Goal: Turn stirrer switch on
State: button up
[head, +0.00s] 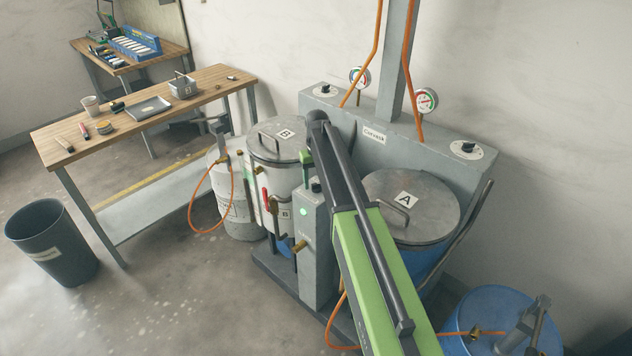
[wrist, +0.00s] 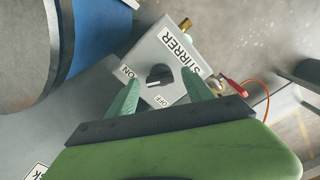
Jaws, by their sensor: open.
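The stirrer box (head: 315,250) is a tall grey housing in front of the tanks. Its top carries a black rotary switch (wrist: 160,75), also visible in the head view (head: 316,186). In the wrist view the words STIRRER, ON and OFF are printed around the switch. A pale mark shows on the switch's lower left edge; I cannot tell which label it points at. My gripper (wrist: 162,91) is open, with one green finger on each side of the switch in the wrist view. Whether they touch it is unclear. A pale green disc (head: 303,211) shows on the box front.
Lidded tank A (head: 440,225) stands right of the box and lidded tank B (head: 270,150) behind left. A red-handled valve (head: 266,198) and orange hose (head: 190,215) lie left. A blue drum (head: 490,310) stands front right. A workbench (head: 120,130) and bin (head: 50,245) stand left.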

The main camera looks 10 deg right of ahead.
aim_at(316, 183)
notch_tip(316, 183, up, 17)
jog(key=p, duration=1.6)
jog(key=shift+p, duration=0.35)
jog(key=s+f+b, duration=0.5)
jog(key=f+b, duration=0.2)
jog(key=s+f+b, duration=0.3)
jog(key=s, duration=0.8)
jog(key=s+a+f+m+b, duration=0.1)
jog(key=s+f+b, duration=0.2)
jog(key=s, duration=0.9)
jog(key=shift+f+b, duration=0.25)
jog(key=shift+b, duration=0.05)
jog(key=shift+a, duration=0.1)
